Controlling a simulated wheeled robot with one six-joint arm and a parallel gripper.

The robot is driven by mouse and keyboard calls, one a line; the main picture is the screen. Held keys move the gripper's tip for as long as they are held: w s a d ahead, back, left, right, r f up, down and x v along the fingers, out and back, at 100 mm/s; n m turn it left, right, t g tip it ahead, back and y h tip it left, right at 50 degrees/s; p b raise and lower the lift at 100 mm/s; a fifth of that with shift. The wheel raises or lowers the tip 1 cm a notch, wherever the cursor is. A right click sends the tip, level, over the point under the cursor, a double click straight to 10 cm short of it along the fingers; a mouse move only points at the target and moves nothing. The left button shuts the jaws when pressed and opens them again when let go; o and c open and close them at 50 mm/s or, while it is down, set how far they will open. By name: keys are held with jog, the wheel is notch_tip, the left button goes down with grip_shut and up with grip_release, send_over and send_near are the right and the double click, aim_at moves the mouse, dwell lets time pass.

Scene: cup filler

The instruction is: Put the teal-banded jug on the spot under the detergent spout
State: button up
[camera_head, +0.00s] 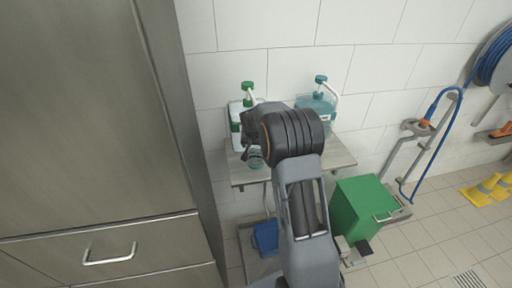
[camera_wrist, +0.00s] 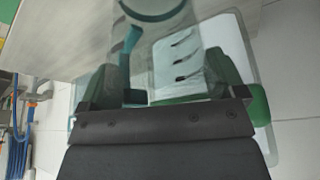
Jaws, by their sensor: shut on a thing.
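The teal-banded jug is clear, with dark level marks on its wall. In the wrist view the jug (camera_wrist: 186,52) lies between my jaws, with its teal band near the top edge. My gripper (camera_wrist: 165,100) is shut on it. A green-capped container (camera_head: 247,87) and a teal-capped container (camera_head: 321,79) stand at the wall.
The shelf (camera_head: 340,154) has bare room at its right front. A green box (camera_head: 359,208) and a blue bin (camera_head: 266,237) are below. A steel cabinet (camera_head: 95,110) stands close on the left. A blue hose (camera_head: 447,130) hangs at right.

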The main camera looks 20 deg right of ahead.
jog(key=shift+f, duration=0.75)
jog(key=shift+f, duration=0.1)
